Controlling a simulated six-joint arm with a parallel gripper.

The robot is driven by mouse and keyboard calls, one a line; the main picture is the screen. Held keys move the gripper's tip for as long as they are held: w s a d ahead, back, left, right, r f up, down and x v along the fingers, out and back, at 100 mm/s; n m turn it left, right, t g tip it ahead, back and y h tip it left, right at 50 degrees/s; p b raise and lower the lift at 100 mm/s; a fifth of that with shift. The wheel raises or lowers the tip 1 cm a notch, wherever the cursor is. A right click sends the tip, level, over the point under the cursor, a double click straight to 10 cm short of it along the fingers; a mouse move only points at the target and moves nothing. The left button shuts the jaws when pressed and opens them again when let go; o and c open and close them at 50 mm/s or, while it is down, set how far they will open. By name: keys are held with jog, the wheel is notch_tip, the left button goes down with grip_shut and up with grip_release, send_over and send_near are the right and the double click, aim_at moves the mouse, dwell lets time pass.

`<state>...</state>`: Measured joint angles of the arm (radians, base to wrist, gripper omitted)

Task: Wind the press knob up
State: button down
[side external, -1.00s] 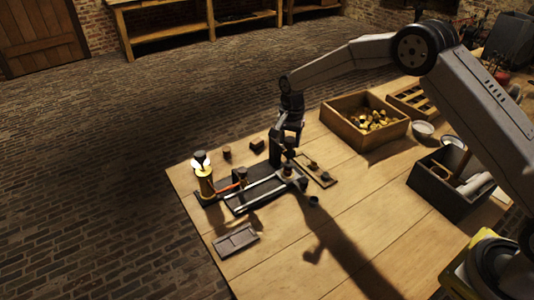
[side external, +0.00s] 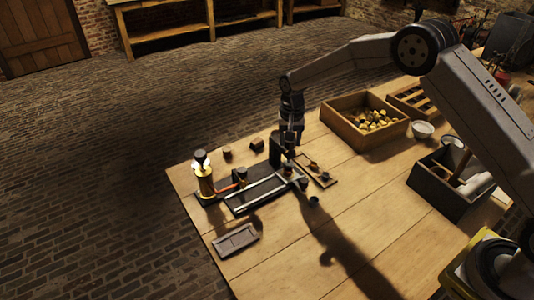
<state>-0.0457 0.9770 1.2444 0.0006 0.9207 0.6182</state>
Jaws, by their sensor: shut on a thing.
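The press is a dark upright frame (side external: 275,150) on a black base (side external: 240,192) near the table's far left corner. My gripper (side external: 290,150) points down at the press, just right of the upright. It is shut at the top of the press, on what appears to be the press knob. The knob is small, dark and mostly hidden by the fingers. A dark reddish jar-like piece (side external: 288,170) stands just below the gripper. A glowing lamp on a brass cylinder (side external: 205,182) stands at the base's left end.
A small wooden tray (side external: 318,173) with small pieces lies right of the press. A wooden box of brass parts (side external: 352,128) stands behind it to the right. A grey slotted plate (side external: 236,240) lies in front. The table's front middle is clear.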

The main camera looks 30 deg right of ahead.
jog(key=shift+c, duration=0.9)
grip_release()
jog(key=shift+r, duration=0.1)
jog(key=shift+r, duration=3.85)
jog(key=shift+s+r, duration=0.1)
jog(key=shift+s, duration=0.05)
jog(key=s+d+n+t, duration=0.2)
jog(key=s+n, duration=0.4)
jog(key=s, duration=2.2)
jog(key=shift+s+d+n+t, duration=0.2)
jog(key=shift+d+n+t, duration=0.1)
